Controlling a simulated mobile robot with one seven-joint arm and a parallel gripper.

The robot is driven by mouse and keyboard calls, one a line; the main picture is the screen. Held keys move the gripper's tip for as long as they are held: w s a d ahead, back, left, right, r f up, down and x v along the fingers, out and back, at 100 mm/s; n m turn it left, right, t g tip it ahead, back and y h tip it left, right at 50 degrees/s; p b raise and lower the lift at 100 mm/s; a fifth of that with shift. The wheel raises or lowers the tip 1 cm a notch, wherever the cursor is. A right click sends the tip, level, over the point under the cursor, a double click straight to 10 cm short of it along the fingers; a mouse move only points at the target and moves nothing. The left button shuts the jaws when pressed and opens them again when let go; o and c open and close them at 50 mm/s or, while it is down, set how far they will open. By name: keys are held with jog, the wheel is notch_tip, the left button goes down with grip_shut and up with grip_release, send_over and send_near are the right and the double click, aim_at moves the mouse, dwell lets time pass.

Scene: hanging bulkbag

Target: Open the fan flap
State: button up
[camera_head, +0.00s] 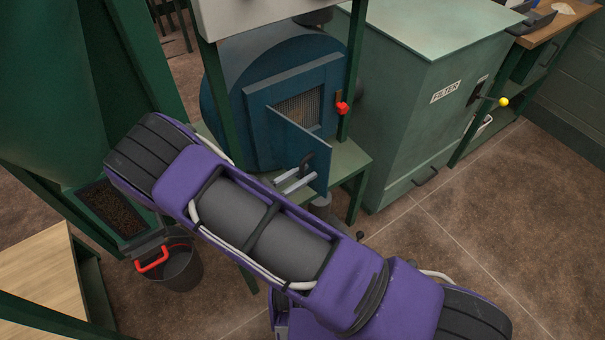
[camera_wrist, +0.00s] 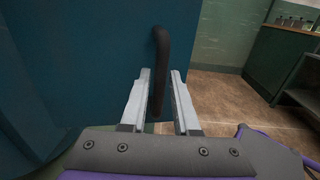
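The fan flap (camera_head: 298,148) is a blue hinged panel on the round blue fan housing (camera_head: 238,95). It stands swung out from a meshed opening (camera_head: 300,108), so it is ajar. A dark bent handle (camera_head: 306,162) is on its face; it also shows in the wrist view (camera_wrist: 161,60). My gripper (camera_head: 296,181) is at the flap's lower part, by the handle. In the wrist view its two pale fingers (camera_wrist: 160,75) stand apart on either side of the handle, with a gap visible on the right. Contact with the handle is not clear.
A green filter cabinet (camera_head: 420,110) stands right of the fan. A red knob (camera_head: 342,108) is beside the opening. A black bucket (camera_head: 175,268) with a red handle stands at the lower left. Brown floor (camera_head: 470,220) at the right is clear.

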jog(key=v, duration=1.7)
jog(key=shift+s, duration=0.2)
jog(key=shift+a, duration=0.15)
